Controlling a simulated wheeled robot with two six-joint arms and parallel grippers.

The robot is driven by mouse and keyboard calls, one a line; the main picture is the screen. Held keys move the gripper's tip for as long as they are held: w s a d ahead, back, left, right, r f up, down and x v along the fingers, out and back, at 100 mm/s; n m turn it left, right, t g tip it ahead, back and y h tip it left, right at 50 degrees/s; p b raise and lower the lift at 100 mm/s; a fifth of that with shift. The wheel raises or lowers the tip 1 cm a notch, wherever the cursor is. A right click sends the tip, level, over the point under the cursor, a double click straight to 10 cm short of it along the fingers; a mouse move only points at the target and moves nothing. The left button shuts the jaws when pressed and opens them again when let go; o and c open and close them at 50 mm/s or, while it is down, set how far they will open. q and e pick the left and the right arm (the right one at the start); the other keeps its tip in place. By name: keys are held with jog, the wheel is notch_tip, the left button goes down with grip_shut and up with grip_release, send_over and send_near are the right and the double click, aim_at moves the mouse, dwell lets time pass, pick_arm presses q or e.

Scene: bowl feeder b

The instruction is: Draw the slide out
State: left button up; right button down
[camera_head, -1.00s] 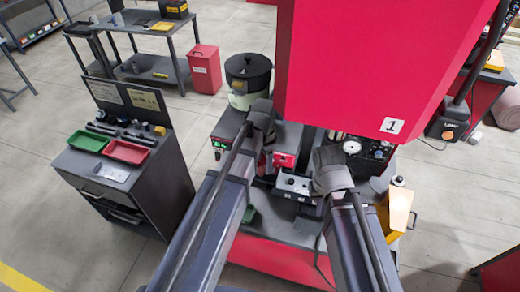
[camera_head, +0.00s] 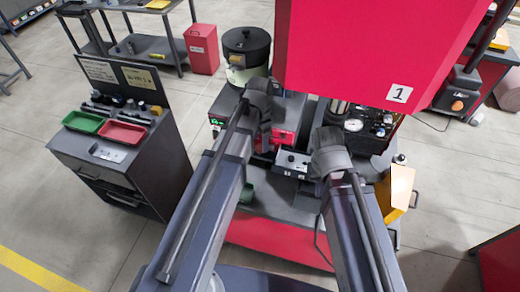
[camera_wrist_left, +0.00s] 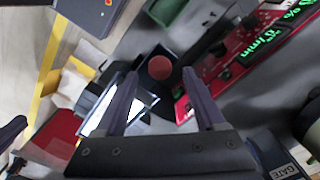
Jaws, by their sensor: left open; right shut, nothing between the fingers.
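A dull red round knob (camera_wrist_left: 159,67) shows in the left wrist view, at the dark opening of a small unit; I take it to be the slide's handle, though the slide itself is not clear. My left gripper (camera_wrist_left: 160,76) is open, its two fingers on either side of the knob in the picture; I cannot tell whether they touch it. In the head view the left gripper (camera_head: 265,135) is mostly hidden by its own wrist, over the red-fronted feeder unit. My right gripper (camera_head: 322,178) is shut and empty, largely hidden under its wrist, right of a small grey control box (camera_head: 292,162).
A red panel with green displays (camera_wrist_left: 265,40) lies close right of the left fingers. A large red housing (camera_head: 350,50) hangs above the right arm. A dark cabinet with green and red trays (camera_head: 122,132) stands left, across clear floor.

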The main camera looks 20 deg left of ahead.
pick_arm(q)
notch_tip(320, 180, down, 3)
jog(key=shift+r+b, duration=0.15)
jog(key=shift+b, duration=0.7)
pick_arm(e)
notch_tip(320, 180, down, 3)
jog(key=shift+r, duration=0.15)
pick_arm(q)
grip_shut()
dwell(0.4)
